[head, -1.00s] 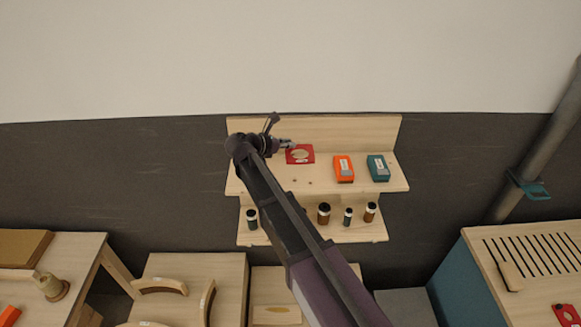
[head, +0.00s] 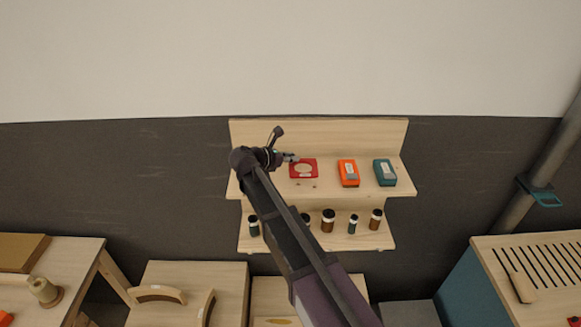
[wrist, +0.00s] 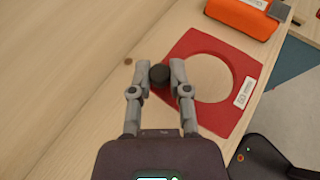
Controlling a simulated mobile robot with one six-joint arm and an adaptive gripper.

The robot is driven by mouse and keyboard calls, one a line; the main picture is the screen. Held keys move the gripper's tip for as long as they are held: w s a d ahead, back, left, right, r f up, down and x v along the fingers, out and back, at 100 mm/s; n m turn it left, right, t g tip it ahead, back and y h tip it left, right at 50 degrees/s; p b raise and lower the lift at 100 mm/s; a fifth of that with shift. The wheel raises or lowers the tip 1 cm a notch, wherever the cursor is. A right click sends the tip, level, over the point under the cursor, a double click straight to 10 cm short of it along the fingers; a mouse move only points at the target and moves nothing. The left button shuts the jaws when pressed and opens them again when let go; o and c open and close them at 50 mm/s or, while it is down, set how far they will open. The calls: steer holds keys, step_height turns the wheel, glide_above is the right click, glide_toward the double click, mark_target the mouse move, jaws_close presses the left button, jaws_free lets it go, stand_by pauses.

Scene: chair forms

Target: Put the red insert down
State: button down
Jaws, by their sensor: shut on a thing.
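The red insert (head: 312,175) is a flat red plate with a large round hole and a white label. It is at the upper shelf (head: 245,183), left of the orange box. In the wrist view the insert (wrist: 200,47) lies flat over the pale wood, and its near right corner reaches the shelf's edge. My gripper (head: 295,159) is shut on its dark round knob (wrist: 159,75), beside the hole. It also shows in the wrist view (wrist: 156,74). I cannot tell whether the insert's underside touches the shelf.
An orange box (head: 348,174) and a teal box (head: 385,173) stand to the right on the upper shelf. Several small bottles (head: 328,221) stand on the lower shelf. Wooden tables (head: 185,275) are in front. Bare shelf lies to the left in the wrist view.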

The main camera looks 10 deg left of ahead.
mark_target(291, 166)
steer(key=shift+f+b, duration=1.8)
steer(key=shift+f, duration=0.1)
steer(key=shift+f, duration=0.15)
steer(key=c, duration=0.6)
jaws_free()
steer(key=shift+r, duration=0.25)
steer(key=p+v, duration=0.4)
steer(key=v, duration=0.6)
steer(key=shift+s+a+r, duration=0.1)
steer(key=shift+s+a, duration=0.05)
steer(key=shift+a, duration=0.05)
steer(key=shift+s+a+r+p, duration=0.2)
steer(key=shift+s+a+p, duration=0.15)
steer(key=shift+s+a, duration=0.15)
